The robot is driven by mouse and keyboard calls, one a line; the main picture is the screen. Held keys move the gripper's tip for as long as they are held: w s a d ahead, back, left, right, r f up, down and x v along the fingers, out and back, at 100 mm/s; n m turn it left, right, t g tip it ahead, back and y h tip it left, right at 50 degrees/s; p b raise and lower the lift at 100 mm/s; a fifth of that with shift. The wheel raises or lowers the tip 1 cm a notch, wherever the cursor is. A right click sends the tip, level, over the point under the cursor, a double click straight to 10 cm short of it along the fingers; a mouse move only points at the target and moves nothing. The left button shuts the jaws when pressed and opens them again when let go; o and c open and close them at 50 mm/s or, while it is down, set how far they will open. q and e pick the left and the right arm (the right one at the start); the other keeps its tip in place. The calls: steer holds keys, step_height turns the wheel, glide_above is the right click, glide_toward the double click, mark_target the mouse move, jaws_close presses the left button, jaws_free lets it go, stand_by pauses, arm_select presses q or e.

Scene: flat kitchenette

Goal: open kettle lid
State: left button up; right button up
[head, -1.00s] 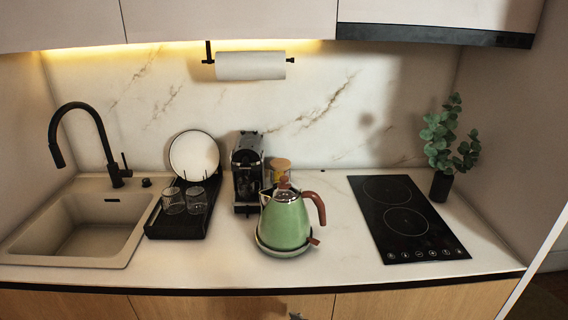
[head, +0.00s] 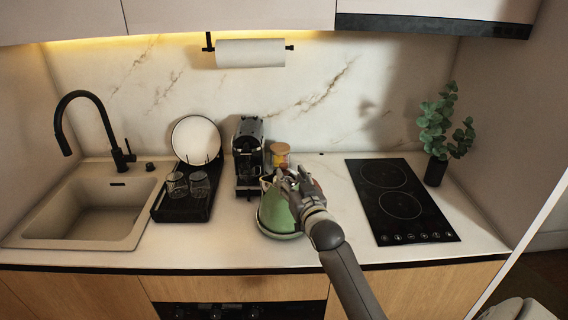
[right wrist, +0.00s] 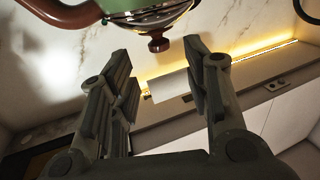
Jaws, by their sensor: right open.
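The green kettle (head: 274,212) stands on its base on the counter, in front of the coffee machine. My right gripper (head: 287,178) is over the kettle's top and hides its lid and most of its handle in the head view. In the right wrist view the picture is turned over: the kettle's green body (right wrist: 135,5) is at the top edge, with the lid's red-brown knob (right wrist: 158,43) pointing down between my open fingers. The knob is near the fingertips, with a gap on each side. The red-brown handle (right wrist: 62,14) is at the upper left. My left gripper is not in view.
A black coffee machine (head: 248,155) and a jar with a wooden lid (head: 280,152) stand close behind the kettle. A dish rack (head: 184,207) with glasses and a plate is to the left, by the sink (head: 80,222). A black cooktop (head: 402,204) is to the right.

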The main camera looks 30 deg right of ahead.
mark_target(285, 168)
steer(key=p+x, duration=0.1)
steer(key=x, duration=0.4)
steer(key=shift+p+x, duration=0.35)
steer(key=shift+x, duration=0.8)
steer(key=shift+f, duration=0.1)
steer(key=shift+s, duration=0.1)
jaws_close()
